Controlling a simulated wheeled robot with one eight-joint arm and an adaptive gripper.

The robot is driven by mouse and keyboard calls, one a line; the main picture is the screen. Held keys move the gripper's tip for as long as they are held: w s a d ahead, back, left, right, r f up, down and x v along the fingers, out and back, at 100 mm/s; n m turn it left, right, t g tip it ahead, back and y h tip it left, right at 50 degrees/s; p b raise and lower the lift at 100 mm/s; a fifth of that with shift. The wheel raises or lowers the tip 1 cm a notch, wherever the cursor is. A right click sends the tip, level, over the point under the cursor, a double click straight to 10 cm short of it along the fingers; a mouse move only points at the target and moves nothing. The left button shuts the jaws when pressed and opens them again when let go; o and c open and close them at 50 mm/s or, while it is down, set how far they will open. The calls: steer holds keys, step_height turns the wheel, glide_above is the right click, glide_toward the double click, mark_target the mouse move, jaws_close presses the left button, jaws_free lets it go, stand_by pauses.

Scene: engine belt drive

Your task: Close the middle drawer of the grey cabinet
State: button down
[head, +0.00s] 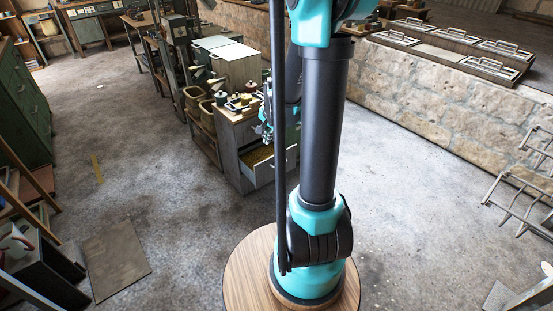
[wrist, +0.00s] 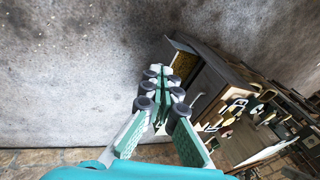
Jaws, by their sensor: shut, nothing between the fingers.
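The grey cabinet (head: 233,150) stands left of my arm in the head view, with small items on its top. One of its drawers (head: 262,176) is pulled out, and its inside looks yellowish. Its position in the stack is hard to make out, as my arm hides part of the cabinet front. My gripper (head: 267,131) is above the open drawer, close to the cabinet front. In the wrist view my gripper (wrist: 160,72) is shut and empty, with its tips beside the open drawer (wrist: 183,64). I cannot tell whether they touch it.
Baskets (head: 194,99) and a lower bench stand left of the cabinet. A stone wall (head: 430,100) runs behind on the right. A metal rack (head: 520,200) is at the far right. A green cabinet (head: 22,110) stands at the far left. The floor between is mostly clear.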

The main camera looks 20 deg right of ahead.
steer(key=w+d+f+m, duration=0.4)
steer(key=w+f+m, duration=0.1)
steer(key=w, duration=0.4)
steer(key=m+y, duration=0.1)
steer(key=m, duration=1.4)
glide_toward(277, 157)
steer(key=s+f, duration=0.3)
steer(key=f, duration=0.3)
steer(key=w+a, duration=0.2)
steer(key=shift+w+f, duration=0.2)
steer(key=shift+w, duration=0.05)
steer(key=shift+w+a, duration=0.1)
steer(key=shift+w, duration=0.4)
steer(key=shift+w, duration=0.1)
